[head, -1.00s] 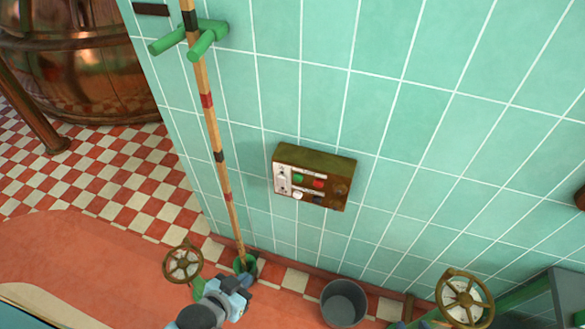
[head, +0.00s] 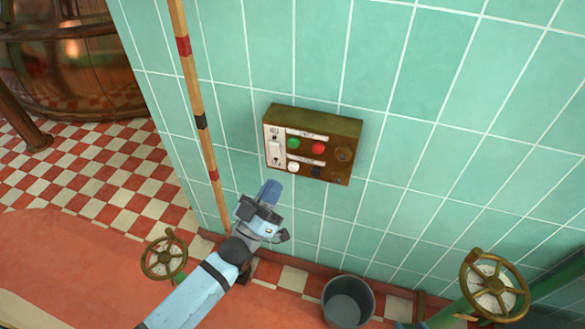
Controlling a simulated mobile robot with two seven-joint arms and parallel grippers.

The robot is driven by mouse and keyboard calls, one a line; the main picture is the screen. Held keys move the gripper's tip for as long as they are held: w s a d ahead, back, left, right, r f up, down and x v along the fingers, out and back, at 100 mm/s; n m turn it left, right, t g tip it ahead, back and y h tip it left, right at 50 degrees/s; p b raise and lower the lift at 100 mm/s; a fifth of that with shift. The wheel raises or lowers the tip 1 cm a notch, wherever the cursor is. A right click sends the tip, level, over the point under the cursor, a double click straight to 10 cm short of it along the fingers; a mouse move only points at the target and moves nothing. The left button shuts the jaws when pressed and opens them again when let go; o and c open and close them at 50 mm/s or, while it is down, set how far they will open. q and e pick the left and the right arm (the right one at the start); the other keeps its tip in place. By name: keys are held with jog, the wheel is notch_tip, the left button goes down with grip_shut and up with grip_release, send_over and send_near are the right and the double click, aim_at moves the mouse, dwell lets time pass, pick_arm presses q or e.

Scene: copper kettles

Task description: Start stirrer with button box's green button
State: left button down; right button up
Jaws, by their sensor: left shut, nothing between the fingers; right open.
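The button box (head: 345,157) is a brown metal box on the green tiled wall, in the middle of the head view. Its face carries a green button (head: 293,143), a red button (head: 318,148), a white button (head: 293,167) and a dark button (head: 317,172). A pale plate with a switch (head: 274,149) is at its left side. My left gripper (head: 271,190) is shut and empty, below and slightly left of the box, its blue tip pointing up toward it. A gap shows between tip and box. The stirrer cannot be made out. My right gripper is out of view.
A wooden pole (head: 200,120) with coloured bands stands along the wall left of the box. A grey bucket (head: 347,300) is on the floor below. Valve handwheels stand at left (head: 164,257) and right (head: 494,285). A copper kettle (head: 75,65) is at the back left.

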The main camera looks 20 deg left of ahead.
aim_at(293, 143)
pick_arm(q)
jog(key=shift+w+a+r+n+t+h+b, duration=0.15)
jog(key=shift+w+r+n+t+h+b, duration=0.3)
jog(key=shift+t, duration=0.55)
pick_arm(e)
jog(key=shift+w+a+f, duration=0.1)
jog(key=shift+f, duration=0.65)
pick_arm(q)
jog(key=shift+w, duration=0.1)
jog(key=w+b, duration=0.3)
jog(key=w, duration=0.5)
jog(key=shift+w+b, duration=0.3)
jog(key=shift+w, duration=0.1)
pick_arm(e)
jog(key=shift+a+f, duration=0.1)
jog(key=shift+f, duration=0.65)
pick_arm(q)
jog(key=shift+f+m, duration=0.1)
jog(key=shift+m, duration=0.15)
pick_arm(e)
jog(key=shift+f, duration=0.15)
pick_arm(q)
jog(key=shift+w, duration=0.15)
